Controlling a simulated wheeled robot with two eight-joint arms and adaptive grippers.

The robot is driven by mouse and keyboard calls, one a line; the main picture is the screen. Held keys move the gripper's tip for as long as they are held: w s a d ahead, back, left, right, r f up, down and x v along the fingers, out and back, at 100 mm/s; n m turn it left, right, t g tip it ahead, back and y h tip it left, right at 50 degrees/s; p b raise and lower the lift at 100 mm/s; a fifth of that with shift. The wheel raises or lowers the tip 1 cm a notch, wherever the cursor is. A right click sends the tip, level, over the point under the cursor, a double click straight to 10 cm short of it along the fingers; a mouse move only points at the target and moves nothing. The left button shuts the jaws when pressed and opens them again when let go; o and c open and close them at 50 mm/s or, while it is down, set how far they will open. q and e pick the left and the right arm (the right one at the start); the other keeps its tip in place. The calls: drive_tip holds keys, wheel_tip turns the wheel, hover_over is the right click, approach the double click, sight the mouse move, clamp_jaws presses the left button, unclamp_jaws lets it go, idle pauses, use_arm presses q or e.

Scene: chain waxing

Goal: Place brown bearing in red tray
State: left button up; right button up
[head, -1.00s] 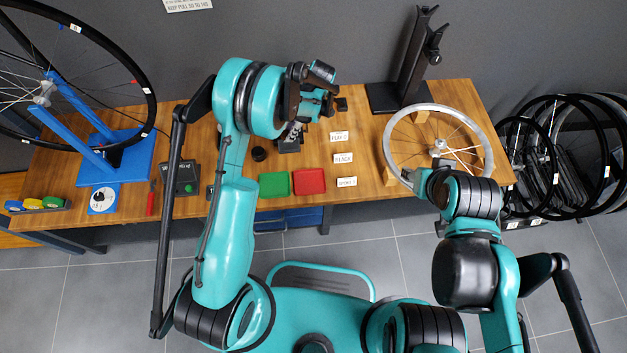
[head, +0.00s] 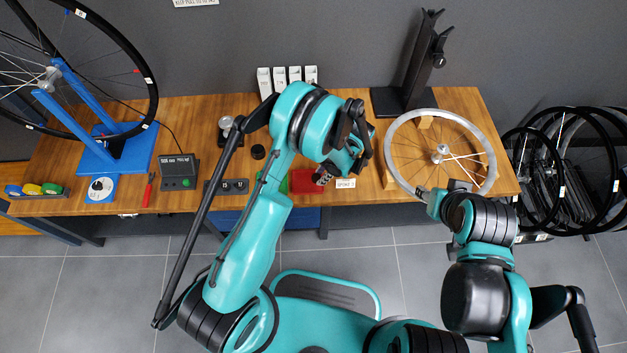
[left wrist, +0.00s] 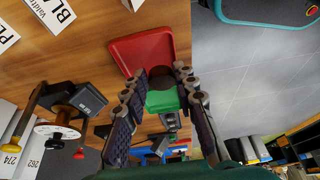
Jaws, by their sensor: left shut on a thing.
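The red tray (head: 303,187) lies near the front edge of the bench and shows large in the left wrist view (left wrist: 124,46). My left gripper (head: 322,177) is over the right part of this tray. In the left wrist view its two fingertips (left wrist: 160,72) are shut on a dark brown round piece, the brown bearing (left wrist: 156,50), which shows against the tray's inside. I cannot tell whether the bearing touches the tray floor. In the head view the bearing is hidden by the gripper. My right gripper (head: 436,200) is by the silver wheel's front rim; its jaws are not clear.
The green tray (left wrist: 162,100) adjoins the red one. A silver spoked wheel (head: 398,125) lies to the right, before a black stand (head: 404,99). A black box (head: 180,171), a blue wheel stand (head: 125,155) and small white cards stand on the bench.

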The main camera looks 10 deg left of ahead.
use_arm(q)
drive_tip(key=a+f, duration=0.1)
drive_tip(key=w+a+f, duration=0.1)
drive_tip(key=a, duration=0.1)
drive_tip(key=shift+w+a+f+b, duration=0.1)
drive_tip(key=shift+w+b, duration=0.1)
drive_tip(key=shift+b, duration=0.2)
drive_tip(key=shift+a+f, duration=0.1)
drive_tip(key=shift+f, duration=0.1)
wheel_tip(320, 180, down, 4)
drive_tip(key=shift+r+b, duration=0.1)
drive_tip(key=shift+b, duration=1)
drive_tip(key=shift+r, duration=0.15)
drive_tip(key=o, duration=0.9)
drive_tip(key=shift+f, duration=0.2)
drive_tip(key=shift+o, duration=0.2)
drive_tip(key=shift+r, duration=0.15)
